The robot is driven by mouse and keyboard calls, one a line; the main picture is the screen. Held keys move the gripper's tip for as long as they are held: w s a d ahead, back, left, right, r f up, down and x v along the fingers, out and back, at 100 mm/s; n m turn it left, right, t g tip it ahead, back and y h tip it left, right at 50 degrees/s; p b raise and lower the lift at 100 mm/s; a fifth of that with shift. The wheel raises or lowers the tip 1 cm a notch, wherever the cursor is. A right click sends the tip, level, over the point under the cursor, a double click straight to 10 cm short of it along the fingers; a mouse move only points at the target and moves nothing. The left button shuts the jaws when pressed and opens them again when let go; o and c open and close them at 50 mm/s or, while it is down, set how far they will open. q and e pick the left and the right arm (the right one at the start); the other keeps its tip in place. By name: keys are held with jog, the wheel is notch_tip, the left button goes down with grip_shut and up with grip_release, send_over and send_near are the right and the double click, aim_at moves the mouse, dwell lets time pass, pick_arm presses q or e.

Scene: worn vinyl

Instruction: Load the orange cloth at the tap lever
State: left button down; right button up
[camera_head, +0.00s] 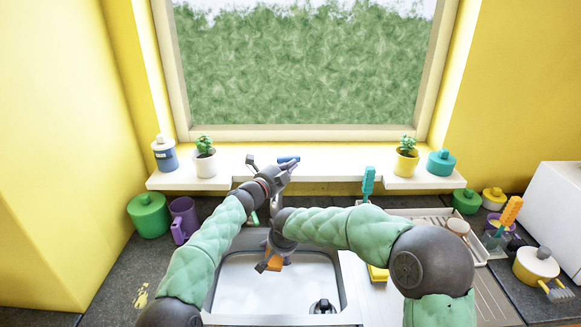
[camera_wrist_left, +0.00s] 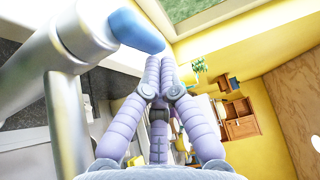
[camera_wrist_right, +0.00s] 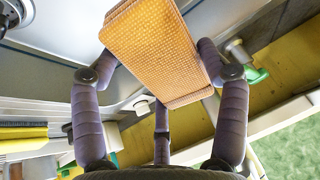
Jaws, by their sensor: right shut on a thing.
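The orange cloth (camera_head: 274,264) is held low over the sink by my right gripper (camera_head: 273,256). In the right wrist view the folded, woven cloth (camera_wrist_right: 160,50) sits between the gripper's spread fingers. The tap lever (camera_head: 288,159) is blue and stands behind the sink by the window sill. In the left wrist view the lever's rounded blue end (camera_wrist_left: 137,28) caps the grey metal tap (camera_wrist_left: 68,75). My left gripper (camera_wrist_left: 160,64) is close beside the lever, with its fingertips together and nothing seen in them. I cannot tell whether it touches the lever.
The sink (camera_head: 240,285) lies below my arms. Potted plants (camera_head: 205,160) and jars stand on the sill (camera_head: 310,180). A purple mug (camera_head: 185,218) and green pot (camera_head: 149,215) are at left. A teal brush (camera_head: 368,183), dish rack (camera_head: 478,250) and yellow sponge (camera_head: 378,273) are at right.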

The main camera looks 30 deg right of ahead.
aim_at(282, 259)
pick_arm(q)
jog(key=shift+w+d+r+t, duration=0.1)
jog(key=shift+d+t, duration=0.05)
jog(key=shift+t, duration=0.15)
jog(key=shift+w+d+n+t+y, duration=0.25)
jog(key=shift+w+n+t+y, duration=0.2)
jog(key=shift+n+t, duration=0.25)
jog(key=shift+s+a, duration=0.1)
jog(key=shift+v, duration=5.85)
pick_arm(e)
jog(key=shift+s, duration=0.1)
pick_arm(q)
jog(key=shift+f+b, duration=0.85)
jog(key=shift+f, duration=0.1)
pick_arm(e)
jog(key=shift+s+a, duration=0.2)
jog(key=shift+s, duration=0.5)
jog(key=shift+s+a, duration=0.2)
jog(key=shift+s, duration=0.45)
pick_arm(q)
jog(key=shift+f+b, duration=1.05)
jog(key=shift+f, duration=0.1)
pick_arm(e)
jog(key=s, duration=0.2)
jog(key=s+a, duration=0.1)
jog(key=s, duration=0.2)
jog(key=shift+a, duration=0.15)
